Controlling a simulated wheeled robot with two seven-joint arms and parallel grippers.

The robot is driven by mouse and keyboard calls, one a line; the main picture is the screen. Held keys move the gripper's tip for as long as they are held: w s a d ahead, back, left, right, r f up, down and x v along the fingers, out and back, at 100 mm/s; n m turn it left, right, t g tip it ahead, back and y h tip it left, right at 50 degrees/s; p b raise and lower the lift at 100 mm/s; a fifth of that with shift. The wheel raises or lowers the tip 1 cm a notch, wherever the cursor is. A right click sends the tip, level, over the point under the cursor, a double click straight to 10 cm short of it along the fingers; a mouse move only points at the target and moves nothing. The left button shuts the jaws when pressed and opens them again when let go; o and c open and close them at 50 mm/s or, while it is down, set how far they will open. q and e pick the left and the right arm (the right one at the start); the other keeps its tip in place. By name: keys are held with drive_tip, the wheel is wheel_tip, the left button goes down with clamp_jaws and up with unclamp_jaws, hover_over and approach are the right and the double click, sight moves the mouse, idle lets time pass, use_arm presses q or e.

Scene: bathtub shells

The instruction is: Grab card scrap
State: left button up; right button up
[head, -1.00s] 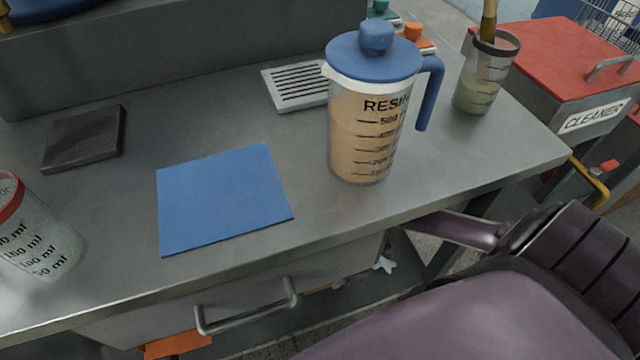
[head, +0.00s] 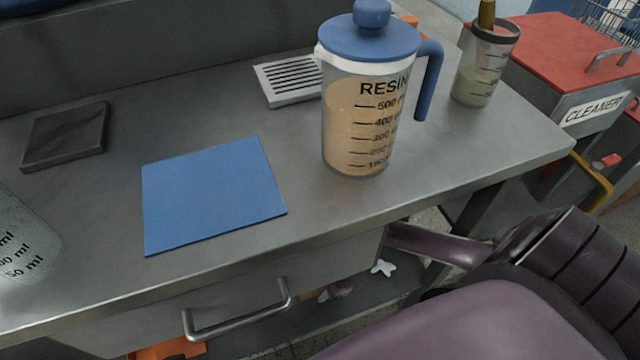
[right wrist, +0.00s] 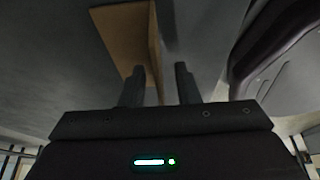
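In the right wrist view a flat tan piece that looks like the card scrap (right wrist: 122,35) is ahead of my right gripper (right wrist: 160,70). Its right part runs down toward the gap between the two fingers, close to the left finger. The fingers are apart, and I cannot tell whether they touch it. The right gripper's fingers cannot be made out in the head view. My left gripper is not in view.
The grey counter (head: 100,215) holds a blue mat (head: 212,195), a resin jug (head: 358,125), a dark square block (head: 65,136) and a slotted grey block (head: 290,80). A drawer handle (head: 240,315) sticks out in front. A white star-shaped piece (head: 383,267) lies below.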

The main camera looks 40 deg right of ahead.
drive_tip(key=shift+f, duration=0.2)
idle(0.3)
clamp_jaws()
